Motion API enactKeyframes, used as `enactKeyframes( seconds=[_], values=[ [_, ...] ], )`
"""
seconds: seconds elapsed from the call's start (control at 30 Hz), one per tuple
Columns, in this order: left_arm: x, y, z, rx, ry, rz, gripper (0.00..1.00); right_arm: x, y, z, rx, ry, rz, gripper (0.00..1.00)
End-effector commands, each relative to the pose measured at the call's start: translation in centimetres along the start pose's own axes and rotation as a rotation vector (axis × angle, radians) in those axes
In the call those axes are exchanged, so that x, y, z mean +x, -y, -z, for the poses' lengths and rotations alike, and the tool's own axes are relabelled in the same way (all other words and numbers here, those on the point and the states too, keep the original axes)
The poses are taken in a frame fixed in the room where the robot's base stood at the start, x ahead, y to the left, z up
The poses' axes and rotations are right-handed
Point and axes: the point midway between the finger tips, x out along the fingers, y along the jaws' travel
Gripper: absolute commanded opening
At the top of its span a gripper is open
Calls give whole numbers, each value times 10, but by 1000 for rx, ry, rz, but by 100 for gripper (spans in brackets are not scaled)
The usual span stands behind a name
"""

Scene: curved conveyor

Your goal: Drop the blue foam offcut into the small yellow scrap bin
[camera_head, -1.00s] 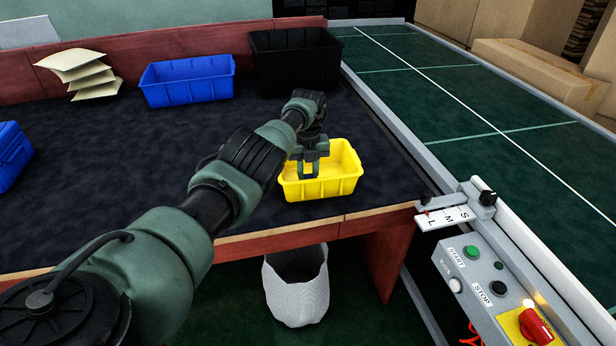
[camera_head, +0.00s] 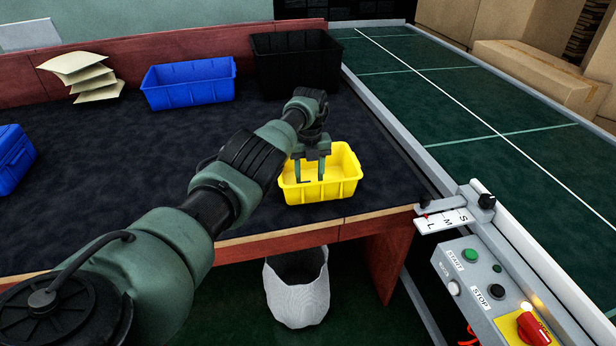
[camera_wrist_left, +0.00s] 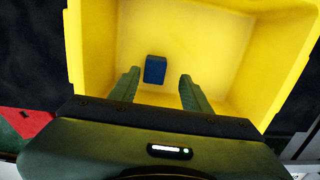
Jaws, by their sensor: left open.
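The small yellow scrap bin (camera_head: 335,190) stands near the front right corner of the dark table. It also fills much of the left wrist view (camera_wrist_left: 90,50). My left gripper (camera_head: 309,181) points down over the bin, its fingers spread. The blue foam offcut (camera_wrist_left: 155,69) shows as a small dark blue block inside the bin's outline, beyond the open fingertips and apart from both fingers. I cannot tell for sure whether it rests on the bin floor. In the head view the offcut is not visible. My right gripper is not in view.
A blue bin (camera_head: 189,84) and a black bin (camera_head: 296,62) stand at the table's back. Cream pads (camera_head: 82,75) are stacked back left. A conveyor (camera_head: 470,100) with a control box (camera_head: 480,285) runs along the right. A white sack (camera_head: 297,290) stands below the table edge.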

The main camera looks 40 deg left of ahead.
Motion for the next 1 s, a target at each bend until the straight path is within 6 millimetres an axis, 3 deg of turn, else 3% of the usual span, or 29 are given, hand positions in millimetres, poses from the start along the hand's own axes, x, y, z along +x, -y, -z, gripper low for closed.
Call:
enactKeyframes(
  seconds=[0.03, 0.43, 0.6, 0.87, 0.97, 1.0],
  values=[
    [-21, -2, -2, 2, 5, -3, 48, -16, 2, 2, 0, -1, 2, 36],
    [-96, -1, -1, -1, 4, -1, 48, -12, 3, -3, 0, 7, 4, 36],
    [-108, -2, -1, -2, 2, -2, 48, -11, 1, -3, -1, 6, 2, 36],
    [-108, 3, 1, 9, 3, 8, 48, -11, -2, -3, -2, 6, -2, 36],
    [-102, 34, 10, 80, 21, 86, 48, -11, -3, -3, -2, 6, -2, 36],
    [-98, 56, 18, 131, 32, 145, 48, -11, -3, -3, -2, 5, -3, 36]
  ],
)
